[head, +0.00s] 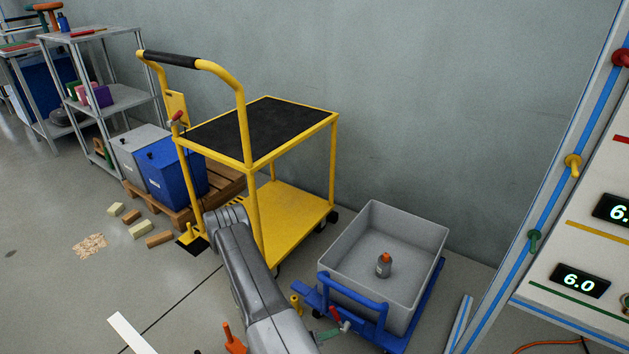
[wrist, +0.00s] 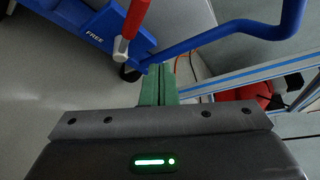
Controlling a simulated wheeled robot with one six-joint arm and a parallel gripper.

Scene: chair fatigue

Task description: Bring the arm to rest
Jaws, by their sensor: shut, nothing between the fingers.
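My arm (head: 248,280) reaches up from the bottom of the head view and bends, with its upper link in front of the yellow cart. My gripper (wrist: 158,84) shows in the wrist view with its green fingers together and nothing between them. The fingers point toward the blue dolly (wrist: 95,25), whose red-handled lever (wrist: 132,20) is just beyond and left of the fingertips. I cannot tell the exact gap. In the head view the dolly (head: 380,336) stands right of my arm, and most of my gripper is hidden.
A grey bin (head: 430,270) on the dolly holds a small grey bottle with an orange top (head: 384,265). A yellow cart (head: 300,222) stands behind my arm. A panel (head: 600,225) is at right. Blocks (head: 140,229) lie at left, where open floor (head: 60,290) shows.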

